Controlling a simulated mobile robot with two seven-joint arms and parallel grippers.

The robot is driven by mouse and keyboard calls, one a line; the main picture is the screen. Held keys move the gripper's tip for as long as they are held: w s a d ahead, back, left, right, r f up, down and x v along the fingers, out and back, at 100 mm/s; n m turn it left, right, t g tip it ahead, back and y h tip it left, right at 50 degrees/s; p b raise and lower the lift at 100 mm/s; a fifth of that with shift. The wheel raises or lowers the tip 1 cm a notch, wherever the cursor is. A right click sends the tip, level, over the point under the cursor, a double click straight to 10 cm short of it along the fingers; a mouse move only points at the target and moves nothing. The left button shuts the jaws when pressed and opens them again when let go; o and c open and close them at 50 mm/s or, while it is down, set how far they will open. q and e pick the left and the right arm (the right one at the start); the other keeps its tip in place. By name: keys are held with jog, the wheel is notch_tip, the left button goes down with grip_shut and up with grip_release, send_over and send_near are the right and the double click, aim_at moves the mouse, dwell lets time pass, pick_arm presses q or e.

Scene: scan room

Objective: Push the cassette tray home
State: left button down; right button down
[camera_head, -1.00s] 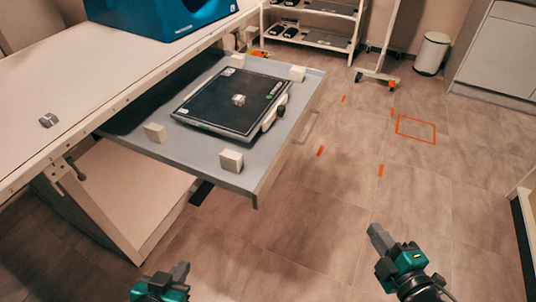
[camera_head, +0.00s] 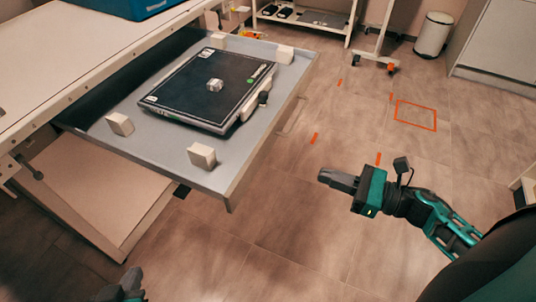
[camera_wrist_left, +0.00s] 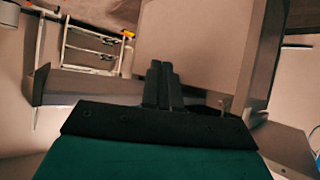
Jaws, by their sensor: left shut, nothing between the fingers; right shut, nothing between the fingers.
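The cassette tray (camera_head: 178,150) is a grey drawer pulled out from under the white table (camera_head: 60,70). A dark flat cassette (camera_head: 185,95) with a small clear block on it lies in the tray between several white blocks. A bar handle (camera_head: 292,117) is on the tray's front. My right gripper (camera_head: 325,177) is shut and empty, right of the tray's front and pointing left towards it, apart from it. My left gripper (camera_head: 130,280) is at the bottom edge, below and left of the tray, partly cut off. Its shut, empty fingers (camera_wrist_left: 158,80) show in the left wrist view.
An orange floor outline (camera_head: 415,115) and several orange marks lie on the open floor to the right. A white bin (camera_head: 433,33), a shelf rack (camera_head: 305,18) and a wheeled stand (camera_head: 380,45) are at the back. A blue box (camera_head: 120,8) stands on the table.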

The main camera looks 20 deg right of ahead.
aim_at(261, 153)
jog(key=x, duration=1.3)
jog(key=shift+p, duration=0.3)
pick_arm(q)
jog(key=shift+s+a+f, duration=0.15)
jog(key=shift+s+f, duration=0.1)
jog(key=shift+s, duration=0.1)
pick_arm(e)
jog(key=shift+w+a, duration=0.1)
jog(key=shift+w, duration=0.1)
